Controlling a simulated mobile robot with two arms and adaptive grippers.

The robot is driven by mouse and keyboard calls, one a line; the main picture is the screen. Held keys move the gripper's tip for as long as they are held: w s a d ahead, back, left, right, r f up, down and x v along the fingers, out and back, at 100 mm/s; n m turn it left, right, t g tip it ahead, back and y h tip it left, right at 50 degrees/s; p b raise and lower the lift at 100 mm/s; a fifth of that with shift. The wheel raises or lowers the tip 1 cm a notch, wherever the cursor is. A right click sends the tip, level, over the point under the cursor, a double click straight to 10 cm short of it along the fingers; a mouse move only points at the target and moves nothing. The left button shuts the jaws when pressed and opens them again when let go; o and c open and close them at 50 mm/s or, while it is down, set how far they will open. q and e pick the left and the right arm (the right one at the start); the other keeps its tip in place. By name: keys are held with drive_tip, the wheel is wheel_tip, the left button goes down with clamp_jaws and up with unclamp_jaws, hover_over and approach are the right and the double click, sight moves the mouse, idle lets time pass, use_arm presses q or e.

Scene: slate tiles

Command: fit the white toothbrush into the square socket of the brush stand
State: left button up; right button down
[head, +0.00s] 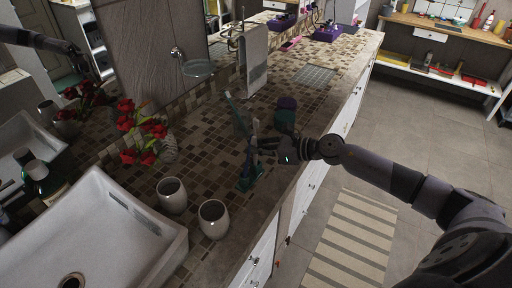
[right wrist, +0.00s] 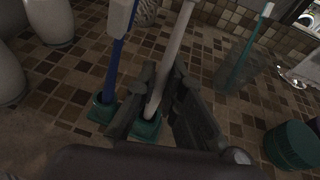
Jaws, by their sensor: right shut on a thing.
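My right gripper (right wrist: 170,105) is shut on the white toothbrush (right wrist: 172,55), which slants upward between its fingers. The toothbrush's lower end meets a teal socket of the brush stand (right wrist: 148,128); whether it is inside or just above the opening, and the socket's shape, cannot be told. A blue-handled toothbrush (right wrist: 112,70) stands in another teal socket to the left. In the head view my right gripper (head: 262,152) is over the teal stand (head: 247,180) near the counter's front edge, and the white toothbrush is hard to make out. My left gripper is not in view.
Two pale cups (head: 173,195) (head: 213,218) and a white sink (head: 95,230) are left of the stand. A teal toothbrush (right wrist: 250,45) stands behind. A teal container (right wrist: 292,145) is to the right. Red flowers (head: 140,130) stand by the mirror.

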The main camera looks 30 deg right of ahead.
drive_tip(key=shift+f+b, duration=1.1)
drive_tip(key=shift+f, duration=0.15)
drive_tip(key=c, duration=1.6)
unclamp_jaws()
drive_tip(key=v, duration=1.2)
drive_tip(key=shift+f, duration=0.1)
